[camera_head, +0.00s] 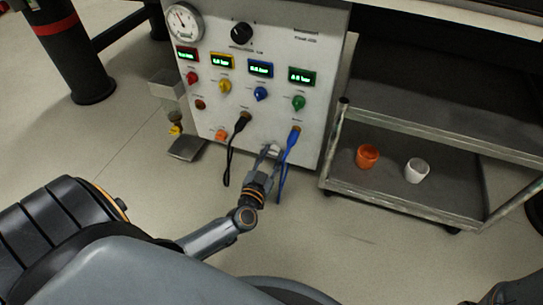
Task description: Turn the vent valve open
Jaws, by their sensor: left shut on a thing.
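The instrument panel (262,100) stands upright ahead of me. My left gripper (271,152) reaches up to its lower edge and is shut on a small pale part there, which looks to be the vent valve (274,148). The fingers cover most of this part, so its turn angle cannot be told. An orange knob (221,134) sits on the panel to the left of the gripper. My right gripper is not in view.
A blue plug and cable (292,143) hang close to the right of my left gripper. A black cable (236,135) hangs to its left. Coloured knobs sit above under lit displays. A cart (402,207) at right holds an orange cup (367,156) and a white cup (416,170).

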